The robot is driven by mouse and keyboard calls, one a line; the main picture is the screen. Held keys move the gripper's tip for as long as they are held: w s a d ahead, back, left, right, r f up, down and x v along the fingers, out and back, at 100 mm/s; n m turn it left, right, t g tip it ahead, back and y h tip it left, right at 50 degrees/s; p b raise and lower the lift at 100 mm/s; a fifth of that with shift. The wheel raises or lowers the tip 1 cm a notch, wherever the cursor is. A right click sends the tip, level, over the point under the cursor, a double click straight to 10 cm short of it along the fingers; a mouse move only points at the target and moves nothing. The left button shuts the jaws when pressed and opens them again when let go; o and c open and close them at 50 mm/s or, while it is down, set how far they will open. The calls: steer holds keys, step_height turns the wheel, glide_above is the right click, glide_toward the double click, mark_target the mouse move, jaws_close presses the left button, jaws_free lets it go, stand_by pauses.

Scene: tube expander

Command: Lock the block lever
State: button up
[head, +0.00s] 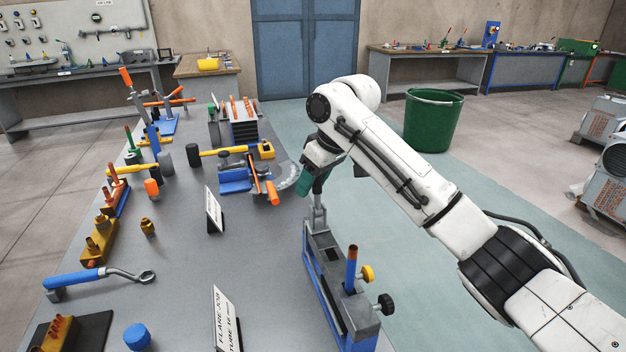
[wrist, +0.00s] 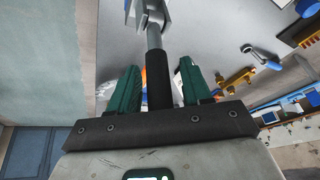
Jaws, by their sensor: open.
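The grey and blue block (head: 322,262) stands at the right edge of the grey table, with a blue-sleeved copper tube (head: 351,270) upright in it. Its lever (head: 318,213) rises at the far end as a grey metal piece; its upper part is hidden by my gripper in the head view. My gripper (head: 307,180) has green fingers and is just above that lever. In the wrist view, the lever's black grip (wrist: 158,82) lies between my open fingers (wrist: 158,74), with space visible on both sides. A grey rod and fork (wrist: 153,20) continue beyond the grip.
A yellow knob (head: 367,274) and a black knob (head: 385,304) stick out from the block's near end. A blue clamp with an orange handle (head: 271,190) sits left of my gripper. A sign (head: 213,210) and several tools stand farther left; the table between is clear.

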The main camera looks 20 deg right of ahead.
jaws_close()
stand_by(0.3)
